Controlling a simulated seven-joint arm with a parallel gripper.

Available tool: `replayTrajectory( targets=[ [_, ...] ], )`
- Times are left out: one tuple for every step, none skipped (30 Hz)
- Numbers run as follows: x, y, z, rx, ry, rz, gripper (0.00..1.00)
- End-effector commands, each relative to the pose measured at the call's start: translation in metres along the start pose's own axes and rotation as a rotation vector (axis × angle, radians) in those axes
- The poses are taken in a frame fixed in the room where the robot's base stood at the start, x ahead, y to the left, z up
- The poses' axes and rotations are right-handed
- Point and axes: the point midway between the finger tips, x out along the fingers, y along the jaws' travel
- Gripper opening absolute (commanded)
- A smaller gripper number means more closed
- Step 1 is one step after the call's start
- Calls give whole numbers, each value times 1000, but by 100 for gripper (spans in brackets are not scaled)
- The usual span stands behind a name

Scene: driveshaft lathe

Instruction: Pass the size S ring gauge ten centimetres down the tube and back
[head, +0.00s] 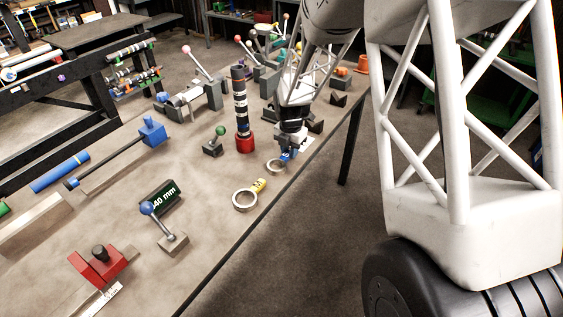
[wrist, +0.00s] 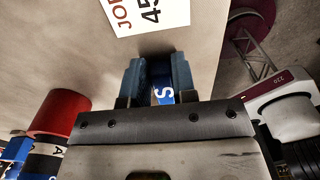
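The size S ring gauge (head: 275,165) is a small steel ring with a blue tag, below my gripper (head: 288,152) near the table's right edge. In the wrist view the blue tag marked S (wrist: 163,96) lies between the two fingers of my gripper (wrist: 160,76). The fingers stand apart by about the tag's width; whether they press on it is not clear. The ring itself is hidden in the wrist view. A dark upright tube (head: 240,105) with white bands stands in a red base (head: 245,144), left of my gripper; the red base also shows in the wrist view (wrist: 60,114).
A larger ring gauge (head: 245,201) with a yellow tag lies nearer on the table. A green-knobbed block (head: 214,146), a 40 mm sign (head: 161,196) and a blue-knobbed lever (head: 165,232) stand left of it. A blue bar (head: 60,172) lies far left. Several levers crowd the back.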

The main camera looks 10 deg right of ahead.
Motion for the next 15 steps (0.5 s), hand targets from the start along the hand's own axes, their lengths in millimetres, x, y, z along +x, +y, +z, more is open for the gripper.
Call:
replayTrajectory(
  targets=[
    [0,0,0,0,0,0,14],
    [0,0,0,0,0,0,9],
    [0,0,0,0,0,0,3],
    [0,0,0,0,0,0,0],
    [0,0,0,0,0,0,0],
    [0,0,0,0,0,0,0],
    [0,0,0,0,0,0,0],
    [0,0,0,0,0,0,0],
    [0,0,0,0,0,0,0],
    [0,0,0,0,0,0,0],
    [0,0,0,0,0,0,0],
    [-1,0,0,0,0,0,0],
    [-1,0,0,0,0,0,0],
    [-2,0,0,0,-1,1,0],
    [-3,0,0,0,-1,1,0]
  ],
)
